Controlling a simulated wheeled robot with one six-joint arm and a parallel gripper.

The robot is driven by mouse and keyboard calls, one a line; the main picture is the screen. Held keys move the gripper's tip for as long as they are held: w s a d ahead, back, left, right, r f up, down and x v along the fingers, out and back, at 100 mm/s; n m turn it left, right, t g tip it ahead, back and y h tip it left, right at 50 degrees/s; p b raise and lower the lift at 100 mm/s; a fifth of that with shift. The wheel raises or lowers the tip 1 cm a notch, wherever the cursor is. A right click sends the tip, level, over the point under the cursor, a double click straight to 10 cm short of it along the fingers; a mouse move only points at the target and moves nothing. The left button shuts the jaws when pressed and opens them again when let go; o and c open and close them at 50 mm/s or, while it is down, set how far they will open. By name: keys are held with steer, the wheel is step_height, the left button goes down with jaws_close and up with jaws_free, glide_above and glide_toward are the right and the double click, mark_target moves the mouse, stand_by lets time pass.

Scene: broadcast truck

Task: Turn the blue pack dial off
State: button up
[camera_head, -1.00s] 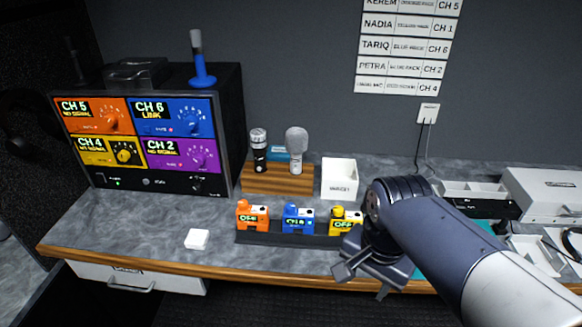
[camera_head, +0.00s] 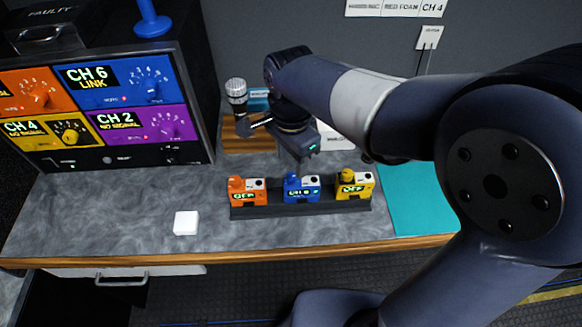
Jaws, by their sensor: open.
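The blue pack (camera_head: 301,189) stands in the middle of a dark rack (camera_head: 262,211) on the counter. Its small display is lit and seems to read CH 6. Its dial on top is too small to read. An orange pack (camera_head: 246,191) on its left and a yellow pack (camera_head: 354,184) on its right both seem to show OFF. My gripper (camera_head: 273,147) is open and empty, above and behind the blue pack in the picture, apart from it. The receiver's blue panel (camera_head: 120,80) reads CH 6 LINK.
A microphone (camera_head: 237,97) on a wooden block (camera_head: 240,143) and a white box (camera_head: 334,141) stand close to my gripper. A white cube (camera_head: 186,223) lies front left. A teal mat (camera_head: 415,200) lies right of the rack.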

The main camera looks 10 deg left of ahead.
mark_target(292, 176)
steer(key=shift+f, duration=2.35)
steer(key=c, duration=1)
steer(key=shift+n, duration=0.4)
